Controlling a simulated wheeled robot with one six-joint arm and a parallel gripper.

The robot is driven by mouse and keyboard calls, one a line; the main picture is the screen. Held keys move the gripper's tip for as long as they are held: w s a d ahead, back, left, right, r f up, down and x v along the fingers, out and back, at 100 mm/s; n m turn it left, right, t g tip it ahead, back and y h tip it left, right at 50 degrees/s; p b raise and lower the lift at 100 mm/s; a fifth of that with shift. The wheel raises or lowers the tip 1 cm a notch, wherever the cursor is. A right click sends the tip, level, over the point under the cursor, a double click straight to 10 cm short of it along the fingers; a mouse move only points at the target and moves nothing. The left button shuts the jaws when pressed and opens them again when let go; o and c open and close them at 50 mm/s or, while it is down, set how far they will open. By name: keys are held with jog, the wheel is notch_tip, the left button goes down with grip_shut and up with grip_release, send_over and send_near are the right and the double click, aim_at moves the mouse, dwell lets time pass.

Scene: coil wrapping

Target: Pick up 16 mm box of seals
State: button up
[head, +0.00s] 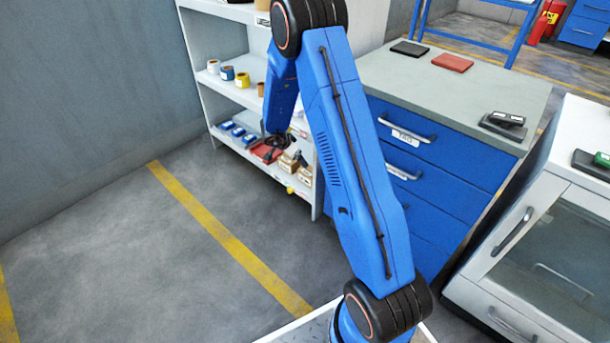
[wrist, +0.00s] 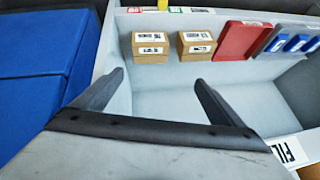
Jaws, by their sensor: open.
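Two small brown cardboard boxes with white-and-black labels stand side by side on the shelf. In the wrist view, one box (wrist: 150,47) is at centre-left and the other box (wrist: 196,45) is just right of it. Their print is too small to tell which is the 16 mm box of seals. The boxes also show in the head view (head: 287,164), partly behind my arm. My gripper (wrist: 159,78) is open and empty, its fingers spread below the boxes in the wrist view and apart from them. In the head view, my gripper (head: 275,146) is at the lower shelf, partly hidden.
A red case (wrist: 241,42) lies right of the boxes, with a grey tray of blue items (wrist: 300,43) beyond it. The white shelf unit (head: 231,93) holds tape rolls above. A blue drawer cabinet (head: 440,165) stands to the right. The floor at left is clear.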

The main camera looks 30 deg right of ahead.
aim_at(309, 171)
jog(key=shift+g, duration=0.5)
jog(key=x, duration=1.3)
jog(key=s+x, duration=0.1)
jog(key=x, duration=0.6)
jog(key=shift+s+d+f, duration=0.1)
jog(key=shift+d+f, duration=0.05)
jog(key=shift+f, duration=0.1)
jog(key=c, duration=1.3)
